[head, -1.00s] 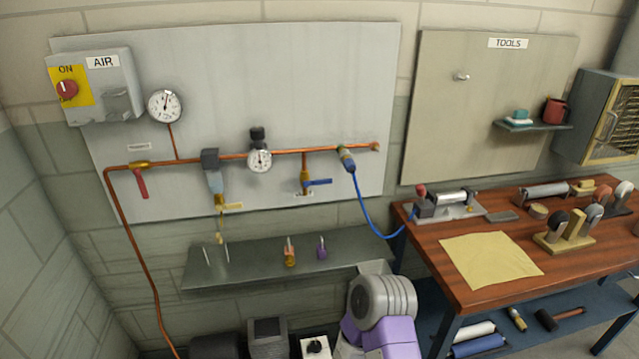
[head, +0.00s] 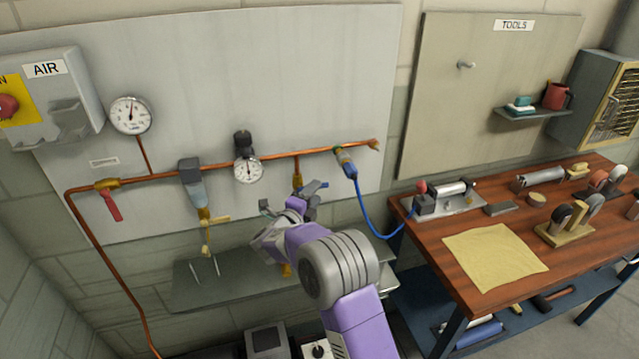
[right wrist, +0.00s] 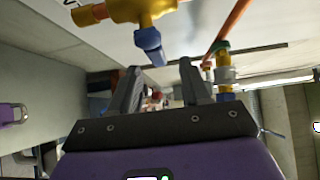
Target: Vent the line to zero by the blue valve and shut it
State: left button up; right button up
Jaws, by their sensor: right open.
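The blue valve (head: 316,187) is on a brass drop below the copper pipe, partly hidden by my right gripper. In the right wrist view, a blue handle (right wrist: 150,46) on a brass body (right wrist: 130,10) is just above the fingertips. My right gripper (head: 287,207) is open and empty, close below the valve; its open fingers also show in the right wrist view (right wrist: 160,70). I cannot tell whether it touches the handle. The round gauge (head: 130,115) has its needle near the top; a smaller gauge (head: 248,170) sits on the pipe. My left gripper is not in view.
A red-handled valve (head: 112,206) hangs down on the pipe at left. A filter (head: 193,182) and a blue hose (head: 367,213) flank the blue valve. A grey shelf (head: 200,292) runs below. The wooden bench (head: 430,235) is at right.

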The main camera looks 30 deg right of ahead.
jog(key=x, duration=0.5)
jog(key=shift+w+f, duration=0.1)
grip_shut()
